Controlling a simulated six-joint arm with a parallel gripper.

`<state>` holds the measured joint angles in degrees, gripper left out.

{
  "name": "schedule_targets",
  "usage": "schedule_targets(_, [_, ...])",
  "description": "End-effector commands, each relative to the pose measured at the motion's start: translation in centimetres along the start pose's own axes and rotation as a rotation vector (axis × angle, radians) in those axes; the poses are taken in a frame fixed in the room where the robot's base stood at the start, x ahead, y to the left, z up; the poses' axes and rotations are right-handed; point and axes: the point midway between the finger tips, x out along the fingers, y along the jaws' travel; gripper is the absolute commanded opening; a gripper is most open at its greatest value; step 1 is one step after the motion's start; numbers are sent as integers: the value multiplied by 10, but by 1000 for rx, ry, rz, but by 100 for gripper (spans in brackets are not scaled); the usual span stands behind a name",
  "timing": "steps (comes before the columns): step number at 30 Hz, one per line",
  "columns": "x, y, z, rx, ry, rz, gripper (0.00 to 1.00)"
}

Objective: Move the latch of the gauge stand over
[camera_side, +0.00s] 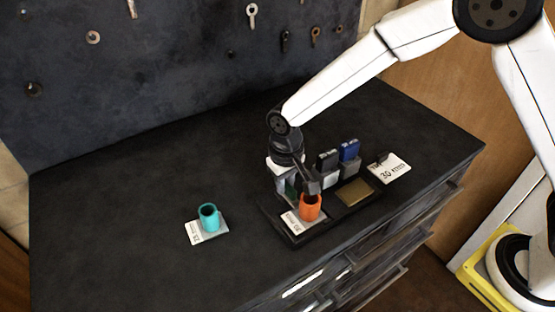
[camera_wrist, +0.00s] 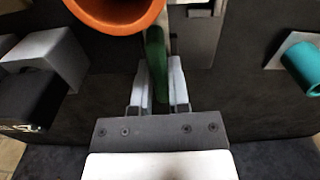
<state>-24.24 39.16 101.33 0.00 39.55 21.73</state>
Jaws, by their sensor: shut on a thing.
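The gauge stand (camera_side: 296,238) is a dark tray-like base near the front of the black cabinet top. A narrow green piece, which looks like its latch (camera_wrist: 155,50), stands between my fingers in the wrist view. In the side view only a bit of green (camera_side: 290,187) shows beside my gripper (camera_side: 283,191). My gripper (camera_wrist: 160,85) is shut on this green piece, with a finger on each side. An orange cup (camera_side: 310,208) stands on the base right beside my gripper. Its rim (camera_wrist: 118,22) shows at the top of the wrist view. My wrist hides part of the stand.
A teal cup (camera_side: 209,218) stands on a white card to the left. A black-topped block (camera_side: 327,161) and a blue-topped block (camera_side: 349,152) stand behind a brass plate (camera_side: 355,191). A printed card (camera_side: 390,168) lies at the right. The cabinet top's left side is clear.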

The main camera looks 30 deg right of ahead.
Motion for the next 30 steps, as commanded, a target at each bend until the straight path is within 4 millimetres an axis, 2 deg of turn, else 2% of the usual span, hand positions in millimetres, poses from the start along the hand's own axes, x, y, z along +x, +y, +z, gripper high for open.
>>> schedule_targets(18, [-1,0,-1,62,3,-2,0])
schedule_targets(19, [-1,0,-1,62,3,-2,27])
schedule_targets(21, [-1,0,-1,62,3,-2,49])
schedule_targets(22, [-1,0,-1,62,3,-2,56])
schedule_targets(30, [0,0,0,60,1,-1,56])
